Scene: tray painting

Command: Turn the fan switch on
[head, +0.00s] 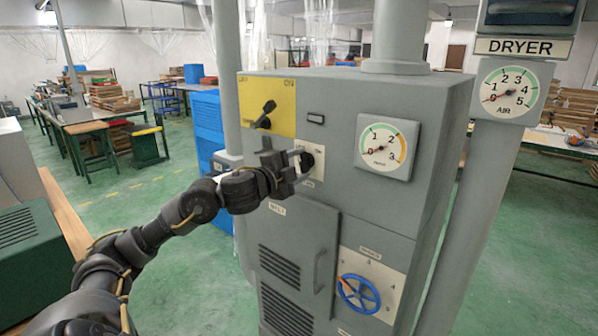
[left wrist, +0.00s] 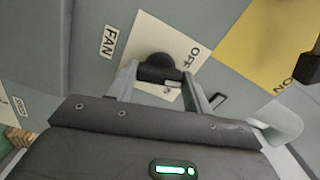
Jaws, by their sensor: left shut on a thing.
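The fan switch is a round black knob (head: 306,160) on a pale plate (head: 303,176) on the front of the grey machine. In the left wrist view the black knob (left wrist: 158,66) sits between my finger pads, on the pale plate (left wrist: 148,36) marked OFF, beside a FAN label (left wrist: 109,41). My left gripper (head: 296,164) is at the plate, shut on the knob; it also shows in the left wrist view (left wrist: 161,76). The fingers hide part of the knob and plate, so I cannot tell the setting. My right gripper is out of view.
A yellow plate (head: 284,92) with a black lever (head: 265,114) is just above my gripper. A gauge (head: 387,148) is to the right, a vented door (head: 291,255) and blue handwheel (head: 358,294) below. A grey post (head: 470,200) with a DRYER sign (head: 513,47) stands at right.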

